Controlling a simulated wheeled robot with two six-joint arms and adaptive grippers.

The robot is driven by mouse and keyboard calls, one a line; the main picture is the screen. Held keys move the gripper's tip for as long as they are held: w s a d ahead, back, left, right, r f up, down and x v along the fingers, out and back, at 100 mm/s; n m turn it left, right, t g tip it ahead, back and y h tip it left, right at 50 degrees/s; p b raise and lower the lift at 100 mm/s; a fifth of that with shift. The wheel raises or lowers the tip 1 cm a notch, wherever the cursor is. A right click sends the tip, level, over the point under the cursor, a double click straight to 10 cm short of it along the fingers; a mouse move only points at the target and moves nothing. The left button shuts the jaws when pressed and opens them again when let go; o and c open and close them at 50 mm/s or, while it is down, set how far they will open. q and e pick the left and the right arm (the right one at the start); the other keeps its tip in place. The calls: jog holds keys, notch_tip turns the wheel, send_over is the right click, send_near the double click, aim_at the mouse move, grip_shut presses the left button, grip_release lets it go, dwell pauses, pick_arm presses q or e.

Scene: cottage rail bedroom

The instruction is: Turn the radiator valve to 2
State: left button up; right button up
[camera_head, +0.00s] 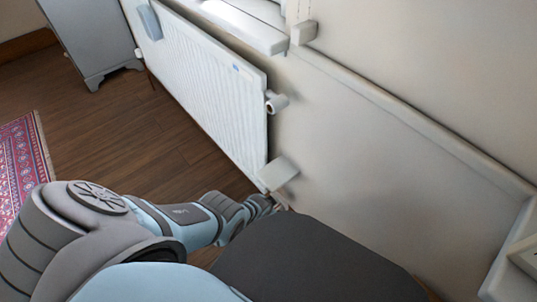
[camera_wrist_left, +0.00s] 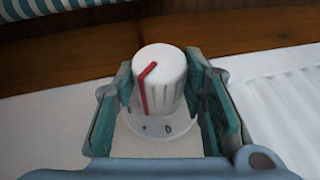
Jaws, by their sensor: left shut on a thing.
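The radiator valve knob (camera_wrist_left: 172,66) is white and ribbed, with a red pointer line across its top and down its near side, left of centre. Below it is a pale dial ring (camera_wrist_left: 158,125) with a "0" right of the pointer's lower end and a small mark near that end; no 2 is readable. My left gripper (camera_wrist_left: 163,90) has its teal pads on both sides of the knob and is shut on it. In the head view my left gripper (camera_head: 271,203) is at the radiator's (camera_head: 207,78) lower right corner, and the knob cannot be made out. My right gripper is not in view.
A pale square plate (camera_head: 279,174) is just above my left gripper. A pipe-like fitting (camera_head: 277,103) sticks out at the radiator's upper right. A grey cabinet (camera_head: 97,38) and a patterned rug (camera_head: 22,165) are at left. The wooden floor (camera_head: 150,140) between is clear.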

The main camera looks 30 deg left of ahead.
pick_arm(q)
jog(key=shift+s+d+f, duration=0.15)
jog(key=shift+d+f, duration=0.05)
jog(key=shift+y, duration=0.4)
jog(key=shift+r, duration=0.1)
jog(key=o, duration=1.2)
jog(key=shift+c, duration=0.2)
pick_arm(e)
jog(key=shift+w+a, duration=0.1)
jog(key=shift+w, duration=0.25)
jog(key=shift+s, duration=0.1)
